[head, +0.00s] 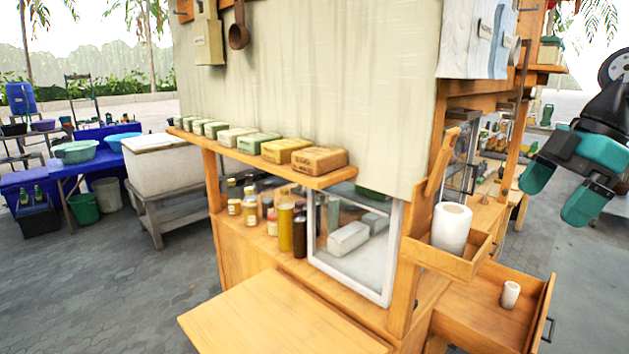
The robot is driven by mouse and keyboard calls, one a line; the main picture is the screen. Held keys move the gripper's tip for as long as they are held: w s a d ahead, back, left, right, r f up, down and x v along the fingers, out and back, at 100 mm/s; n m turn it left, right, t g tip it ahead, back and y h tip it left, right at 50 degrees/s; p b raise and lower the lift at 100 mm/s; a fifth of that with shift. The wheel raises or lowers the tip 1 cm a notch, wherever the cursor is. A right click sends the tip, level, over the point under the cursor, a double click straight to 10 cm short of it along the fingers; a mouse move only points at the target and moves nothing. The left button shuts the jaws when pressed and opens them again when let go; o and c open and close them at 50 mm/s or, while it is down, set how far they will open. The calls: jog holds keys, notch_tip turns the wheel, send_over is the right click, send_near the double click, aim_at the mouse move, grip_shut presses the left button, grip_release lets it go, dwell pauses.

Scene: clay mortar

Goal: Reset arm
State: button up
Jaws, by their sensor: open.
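My gripper (560,197) shows at the right edge of the head view, with teal fingers spread apart and nothing between them. It hangs in the air, right of the wooden food stall (245,262) and above the paved ground. My arm runs out of the picture at the upper right. The fingers look clear of the stall.
An open drawer (480,310) with a small white roll (510,294) juts out below my gripper. A paper towel roll (451,228) stands in a wooden tray beside the stall. Packages (318,160) line a shelf. Paved ground (592,290) at the right is free.

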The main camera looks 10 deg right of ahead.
jog(key=s+a+f+m+b, duration=0.2)
jog(key=a+f, duration=0.1)
jog(key=a, duration=0.5)
jog(key=s+a+f+m+b, duration=0.1)
jog(key=a+f+m, duration=0.15)
jog(key=a, duration=0.55)
jog(key=s+a+f+m+g+b, duration=0.1)
jog(key=s+a+f+m+b, duration=0.2)
jog(key=s+a+f, duration=0.6)
jog(key=s+f, duration=0.1)
jog(key=s, duration=0.2)
jog(key=shift+m, duration=0.35)
